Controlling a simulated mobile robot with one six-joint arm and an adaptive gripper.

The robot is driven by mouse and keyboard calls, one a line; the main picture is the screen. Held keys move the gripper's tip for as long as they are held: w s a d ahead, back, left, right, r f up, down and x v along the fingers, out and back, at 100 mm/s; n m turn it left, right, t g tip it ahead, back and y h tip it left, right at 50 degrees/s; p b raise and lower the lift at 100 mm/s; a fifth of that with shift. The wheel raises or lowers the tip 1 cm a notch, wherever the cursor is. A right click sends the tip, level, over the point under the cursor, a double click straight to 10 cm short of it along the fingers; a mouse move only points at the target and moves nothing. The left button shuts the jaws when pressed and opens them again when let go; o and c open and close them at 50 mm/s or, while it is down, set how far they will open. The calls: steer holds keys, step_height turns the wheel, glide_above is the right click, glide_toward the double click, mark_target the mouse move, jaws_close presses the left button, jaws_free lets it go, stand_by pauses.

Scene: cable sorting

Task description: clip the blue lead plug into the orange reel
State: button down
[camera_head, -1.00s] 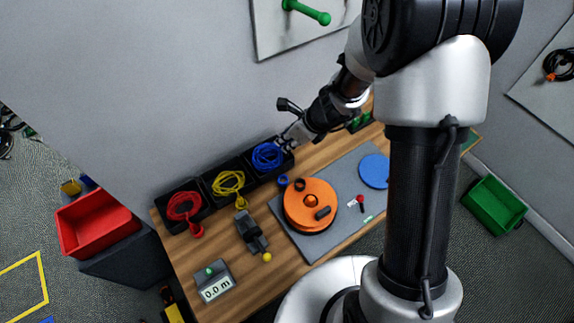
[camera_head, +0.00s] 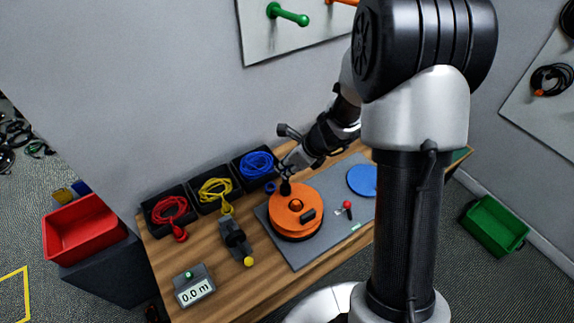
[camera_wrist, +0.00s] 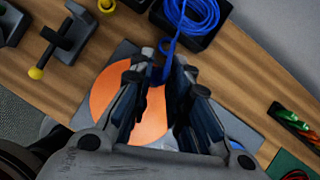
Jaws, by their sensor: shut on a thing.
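The orange reel (camera_head: 284,214) lies flat on a grey mat on the bench, with a dark clip-like piece on its top. My gripper (camera_head: 286,182) is just above the reel's back-left edge. In the wrist view my gripper (camera_wrist: 166,78) is shut on the end of the blue lead (camera_wrist: 169,48), with the orange reel (camera_wrist: 108,97) below and behind it. The plug itself is mostly hidden between the fingers. The blue lead runs back to its coil (camera_head: 257,162) in a black tray.
Red (camera_head: 168,210) and yellow (camera_head: 214,189) coils sit in trays to the left. A dark clamp device (camera_head: 235,237) and a meter reading 0.0 m (camera_head: 195,288) stand at front left. A blue disc (camera_head: 362,180) and red-knobbed piece (camera_head: 347,206) lie right of the reel.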

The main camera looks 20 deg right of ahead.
mark_target(287, 183)
steer(key=shift+f+b, duration=2.15)
steer(key=shift+f, duration=0.4)
steer(key=shift+f, duration=0.2)
steer(key=c, duration=1.4)
jaws_free()
steer(key=shift+c, duration=0.2)
steer(key=shift+r, duration=0.1)
